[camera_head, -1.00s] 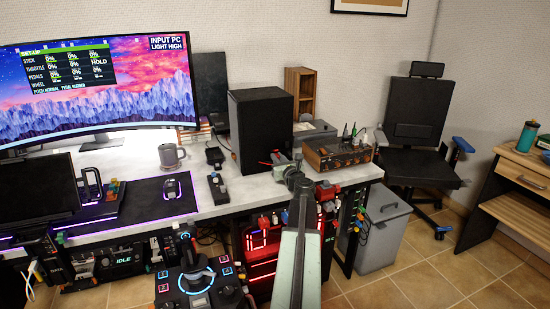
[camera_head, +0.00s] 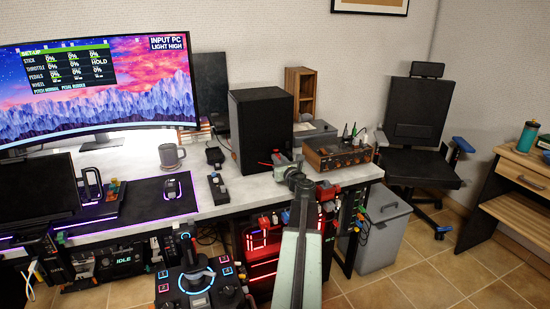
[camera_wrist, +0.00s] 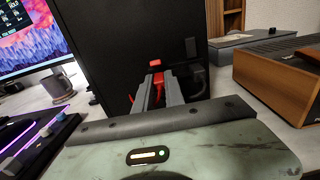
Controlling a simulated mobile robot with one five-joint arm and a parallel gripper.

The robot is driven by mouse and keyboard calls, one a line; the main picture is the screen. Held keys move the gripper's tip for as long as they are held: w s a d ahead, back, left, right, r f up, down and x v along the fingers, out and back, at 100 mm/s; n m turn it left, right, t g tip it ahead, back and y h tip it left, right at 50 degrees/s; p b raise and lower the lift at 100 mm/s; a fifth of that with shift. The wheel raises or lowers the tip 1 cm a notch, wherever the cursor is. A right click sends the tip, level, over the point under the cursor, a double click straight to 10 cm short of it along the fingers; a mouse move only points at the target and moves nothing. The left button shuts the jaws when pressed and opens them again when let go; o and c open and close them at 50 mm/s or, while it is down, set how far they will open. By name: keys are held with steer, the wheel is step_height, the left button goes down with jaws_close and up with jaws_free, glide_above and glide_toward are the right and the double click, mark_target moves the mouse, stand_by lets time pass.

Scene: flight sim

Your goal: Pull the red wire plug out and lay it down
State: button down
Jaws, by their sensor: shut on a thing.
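The red plug (camera_wrist: 156,63) shows at the tips of my gripper's grey fingers in the wrist view, in front of the black speaker box (camera_wrist: 130,35). My gripper (camera_wrist: 158,82) is shut on the plug. A red wire (camera_wrist: 132,98) shows just left of the fingers. In the head view my gripper (camera_head: 280,160) is above the desk's right part, in front of the black speaker, with a bit of red wire (camera_head: 265,163) to its left. The plug's far end and any socket are hidden.
A wooden-sided amplifier (camera_head: 338,153) stands to the right of my gripper, with a grey box (camera_head: 313,131) behind it. A small black switch unit (camera_head: 218,188) and a mug (camera_head: 171,156) are to the left. Bare desk top (camera_head: 250,190) lies between.

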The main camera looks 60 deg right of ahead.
glide_above(283, 184)
stand_by(1.2)
steer(key=shift+f, duration=0.15)
steer(key=shift+f+b, duration=3.45)
steer(key=shift+b, duration=0.1)
steer(key=c, duration=1.3)
jaws_free()
steer(key=shift+c, duration=0.2)
